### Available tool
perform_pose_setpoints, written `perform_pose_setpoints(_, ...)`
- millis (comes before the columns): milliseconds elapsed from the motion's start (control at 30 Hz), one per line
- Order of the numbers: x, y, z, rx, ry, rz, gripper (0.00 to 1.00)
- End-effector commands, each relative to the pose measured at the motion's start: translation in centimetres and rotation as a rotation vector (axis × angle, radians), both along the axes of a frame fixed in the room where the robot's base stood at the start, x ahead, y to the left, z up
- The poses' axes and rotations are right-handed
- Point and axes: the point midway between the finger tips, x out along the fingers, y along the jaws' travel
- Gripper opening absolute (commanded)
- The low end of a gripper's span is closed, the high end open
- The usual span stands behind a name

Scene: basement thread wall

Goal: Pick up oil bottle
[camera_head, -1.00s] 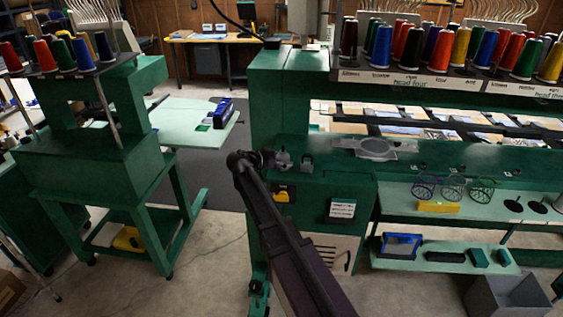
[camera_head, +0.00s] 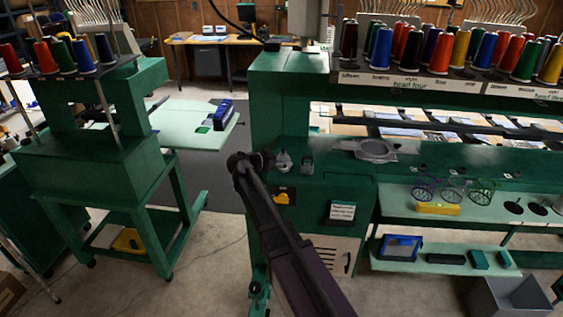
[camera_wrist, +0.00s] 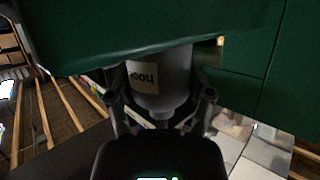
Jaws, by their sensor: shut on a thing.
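The oil bottle is a grey cylinder with a narrower neck and a pale label reading "hook"; in the wrist view the bottle (camera_wrist: 178,72) stands between my fingers. My gripper (camera_wrist: 160,98) is shut on it, one finger on each side. In the head view the bottle (camera_head: 284,161) is small, at the end of my arm, over the left end of the green machine's ledge. My gripper (camera_head: 268,159) is partly hidden there by my own wrist. I cannot tell whether the bottle still touches the ledge.
A small grey object (camera_head: 307,164) stands just right of the bottle. A grey hoop plate (camera_head: 376,150) lies farther right on the ledge. The green machine body (camera_head: 280,100) rises close behind. A lower shelf (camera_head: 440,262) holds a blue-framed box and dark blocks.

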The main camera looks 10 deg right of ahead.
Motion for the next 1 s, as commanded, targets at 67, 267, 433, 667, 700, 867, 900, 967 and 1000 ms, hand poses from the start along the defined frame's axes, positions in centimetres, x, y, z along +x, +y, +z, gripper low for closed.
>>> perform_pose_setpoints(67,0.0,0.0,0.3,0.0,0.0,0.0,0.18)
perform_pose_setpoints(267,0.0,0.0,1.4,-0.001,0.0,0.0,0.18)
perform_pose_setpoints(433,0.0,0.0,2.7,-0.001,0.0,0.0,0.18)
perform_pose_setpoints(667,-2.3,-0.5,3.7,-0.001,0.0,0.0,0.18)
perform_pose_setpoints(700,-3.1,-0.8,3.8,-0.001,0.0,0.0,0.18)
perform_pose_setpoints(867,-6.7,-1.7,4.1,-0.001,0.0,0.0,0.18)
perform_pose_setpoints(900,-7.7,-1.9,4.2,-0.001,0.0,0.0,0.18)
perform_pose_setpoints(967,-9.1,-2.3,4.4,-0.001,0.0,0.0,0.18)
perform_pose_setpoints(1000,-10.0,-2.5,4.4,-0.001,0.0,0.0,0.18)
